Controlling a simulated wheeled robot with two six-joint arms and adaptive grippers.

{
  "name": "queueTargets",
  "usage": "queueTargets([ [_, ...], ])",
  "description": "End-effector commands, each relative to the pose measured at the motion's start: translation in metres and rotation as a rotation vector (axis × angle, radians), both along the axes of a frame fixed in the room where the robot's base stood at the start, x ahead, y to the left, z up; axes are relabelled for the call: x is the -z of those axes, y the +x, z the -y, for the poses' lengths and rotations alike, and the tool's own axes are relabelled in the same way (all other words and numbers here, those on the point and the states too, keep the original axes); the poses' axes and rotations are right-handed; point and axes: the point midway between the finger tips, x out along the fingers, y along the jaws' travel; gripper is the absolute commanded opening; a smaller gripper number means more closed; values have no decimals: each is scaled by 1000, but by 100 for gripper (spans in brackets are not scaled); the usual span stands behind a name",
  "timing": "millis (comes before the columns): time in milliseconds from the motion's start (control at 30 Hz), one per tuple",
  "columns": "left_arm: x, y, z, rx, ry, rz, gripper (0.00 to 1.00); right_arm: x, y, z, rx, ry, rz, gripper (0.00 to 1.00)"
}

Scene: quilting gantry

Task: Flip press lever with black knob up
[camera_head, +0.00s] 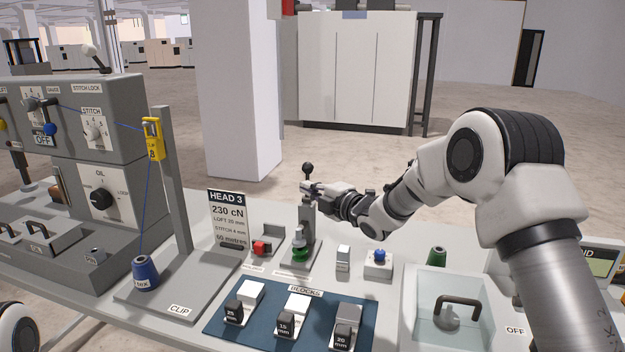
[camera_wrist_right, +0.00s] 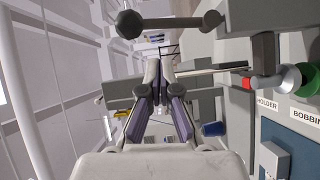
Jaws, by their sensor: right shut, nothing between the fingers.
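The black knob (camera_head: 308,168) of the press lever shows just above my right gripper in the head view. In the right wrist view the black knob (camera_wrist_right: 129,24) sits at the end of a grey lever rod (camera_wrist_right: 175,22) near the top edge. The lever stands roughly upright with its knob at the top; its lower part is partly hidden by my gripper in the head view. My right gripper (camera_head: 306,188) is shut and empty, in front of the grey press post (camera_head: 307,222). In the right wrist view its fingertips (camera_wrist_right: 160,68) are apart from the knob. My left gripper is not in view.
A blue mat (camera_head: 262,325) with several blocks lies in front. A HEAD 3 sign (camera_head: 229,220) and a yellow clip (camera_head: 153,138) on a post stand left.

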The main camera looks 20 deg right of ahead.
Motion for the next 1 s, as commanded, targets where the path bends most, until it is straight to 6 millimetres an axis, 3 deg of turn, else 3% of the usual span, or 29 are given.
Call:
queueTargets([
  [100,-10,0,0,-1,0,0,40,-1,18,10,4,2,1,0],
  [233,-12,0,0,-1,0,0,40,2,28,15,3,2,0,0],
  [600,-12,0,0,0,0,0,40,3,30,16,3,3,0,0],
  [1000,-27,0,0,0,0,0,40,0,33,18,4,37,-52,0],
])
